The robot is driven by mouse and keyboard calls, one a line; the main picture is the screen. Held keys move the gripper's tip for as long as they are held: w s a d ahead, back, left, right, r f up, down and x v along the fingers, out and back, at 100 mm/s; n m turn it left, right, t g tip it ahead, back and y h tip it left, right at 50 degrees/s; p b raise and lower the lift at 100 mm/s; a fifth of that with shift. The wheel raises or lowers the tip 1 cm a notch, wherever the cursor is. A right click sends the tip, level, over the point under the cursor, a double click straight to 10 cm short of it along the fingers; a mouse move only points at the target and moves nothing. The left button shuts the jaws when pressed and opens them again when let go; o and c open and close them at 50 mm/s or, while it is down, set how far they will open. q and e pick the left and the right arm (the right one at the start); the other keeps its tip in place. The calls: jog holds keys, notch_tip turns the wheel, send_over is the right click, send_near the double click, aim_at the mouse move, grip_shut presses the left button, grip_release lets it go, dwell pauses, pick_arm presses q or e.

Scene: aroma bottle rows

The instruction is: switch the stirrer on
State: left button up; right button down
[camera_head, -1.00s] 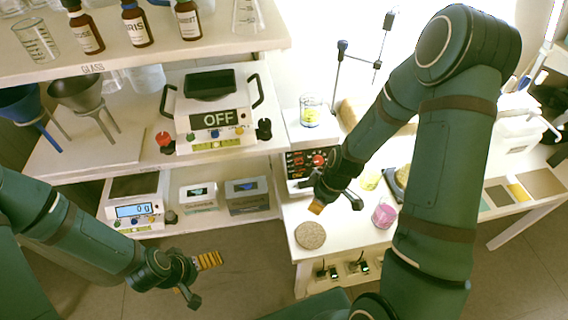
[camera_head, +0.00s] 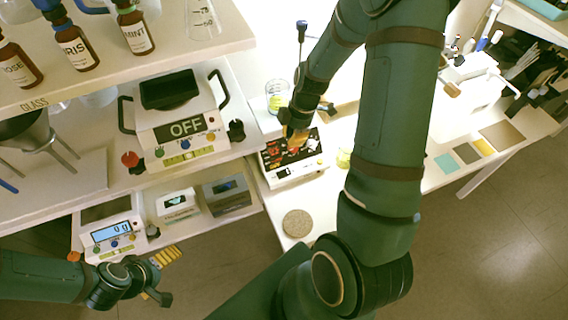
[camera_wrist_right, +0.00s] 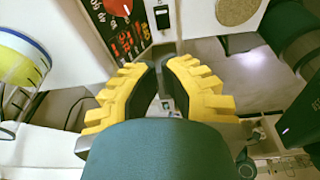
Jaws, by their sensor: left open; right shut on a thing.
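The stirrer (camera_head: 283,178) is a white box with a dark panel and red markings; a beaker with yellow contents (camera_head: 277,97) stands at its back. My right gripper (camera_head: 298,136) is over its panel and covers part of it. In the right wrist view, the panel (camera_wrist_right: 118,28) shows a red knob and a small black switch (camera_wrist_right: 162,18) just beyond the yellow fingertips (camera_wrist_right: 162,68). These fingers are drawn close together on something I cannot make out. My left gripper (camera_head: 164,277) is open and empty at the lower left, away from the stirrer.
A heater-like device marked OFF (camera_head: 183,133) stands on the shelf left of the stirrer. A scale (camera_head: 112,233) is on the lower shelf. A round cork mat (camera_head: 297,223) lies in front of the stirrer. Brown bottles (camera_head: 78,48) line the upper shelf.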

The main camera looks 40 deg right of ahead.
aim_at(286, 169)
jog(key=x, duration=0.4)
jog(key=b+x, duration=0.1)
jog(key=x, duration=0.7)
jog(key=shift+d+f, duration=0.3)
jog(key=shift+f, duration=0.2)
jog(key=shift+d+f+b, duration=0.1)
jog(key=shift+f+b, duration=0.2)
jog(key=shift+f, duration=0.3)
jog(key=f+y+b, duration=0.1)
jog(key=b, duration=0.3)
jog(key=shift+s+d+f, duration=0.1)
jog(key=shift+d+f, duration=0.05)
jog(key=shift+d, duration=0.05)
jog(key=shift+a+r, duration=0.15)
jog(key=shift+r, duration=0.15)
jog(key=shift+a, duration=0.1)
jog(key=shift+w+a+r, duration=0.25)
jog(key=shift+a, duration=0.35)
